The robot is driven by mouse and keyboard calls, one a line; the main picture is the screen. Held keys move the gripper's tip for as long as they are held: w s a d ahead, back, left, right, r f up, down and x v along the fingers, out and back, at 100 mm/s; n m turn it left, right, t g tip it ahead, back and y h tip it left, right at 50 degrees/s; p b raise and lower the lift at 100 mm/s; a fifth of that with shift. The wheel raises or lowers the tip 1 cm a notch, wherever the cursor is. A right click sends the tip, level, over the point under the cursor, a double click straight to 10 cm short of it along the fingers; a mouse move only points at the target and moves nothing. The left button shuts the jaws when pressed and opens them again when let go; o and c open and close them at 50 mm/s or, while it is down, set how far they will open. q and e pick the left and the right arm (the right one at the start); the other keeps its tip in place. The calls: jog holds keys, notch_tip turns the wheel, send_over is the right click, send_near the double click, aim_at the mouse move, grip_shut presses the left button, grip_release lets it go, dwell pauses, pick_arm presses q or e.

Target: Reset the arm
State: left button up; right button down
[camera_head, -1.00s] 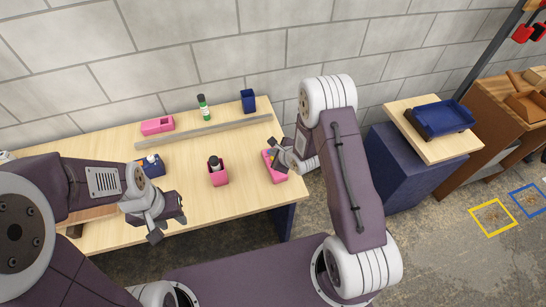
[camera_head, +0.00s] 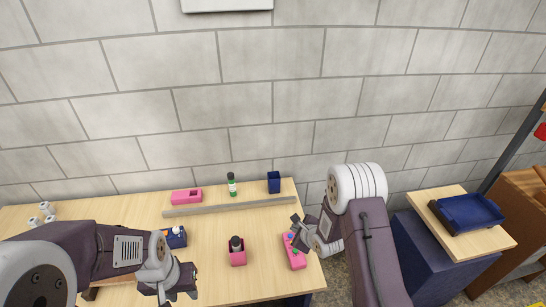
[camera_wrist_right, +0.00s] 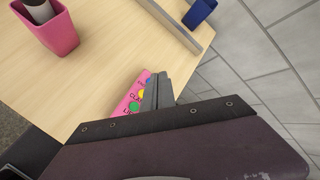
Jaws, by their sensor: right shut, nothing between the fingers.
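My right gripper (camera_head: 299,231) is shut and empty. In the head view it appears over or beside the far end of a pink panel with coloured buttons (camera_head: 296,259). In the right wrist view its closed fingers (camera_wrist_right: 158,88) partly hide the pink panel (camera_wrist_right: 128,100); whether they touch it I cannot tell. My left gripper (camera_head: 180,284) hangs at the table's near side, in front of a small blue box (camera_head: 177,242). Its fingers look apart, with nothing seen between them.
On the wooden table (camera_head: 210,270) stand a pink cup (camera_head: 238,259) with a dark-topped bottle, a pink box (camera_head: 187,196), a green bottle (camera_head: 232,184) and a blue cup (camera_head: 274,182). A grey rail (camera_head: 230,207) crosses it. A blue tray (camera_head: 468,213) sits on a stand at right.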

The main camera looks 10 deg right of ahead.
notch_tip(320, 180, up, 9)
jog(key=n+t+h+b, duration=0.1)
jog(key=n+t+b, duration=0.15)
jog(key=b, duration=0.55)
jog(key=s+d+f+n+g+b, duration=0.1)
jog(key=s+f+n+g, duration=0.2)
jog(key=s+n, duration=0.7)
jog(key=s+d+f+n+g+h, duration=0.1)
jog(key=s+f+n+g, duration=0.2)
jog(key=s+n+g, duration=0.4)
jog(key=s+n, duration=0.4)
jog(key=s, duration=0.2)
jog(key=shift+s+d+f+b, duration=0.15)
jog(key=shift+s+f+b, duration=0.15)
jog(key=shift+f+b, duration=0.1)
jog(key=shift+w+n, duration=0.1)
jog(key=shift+n, duration=0.15)
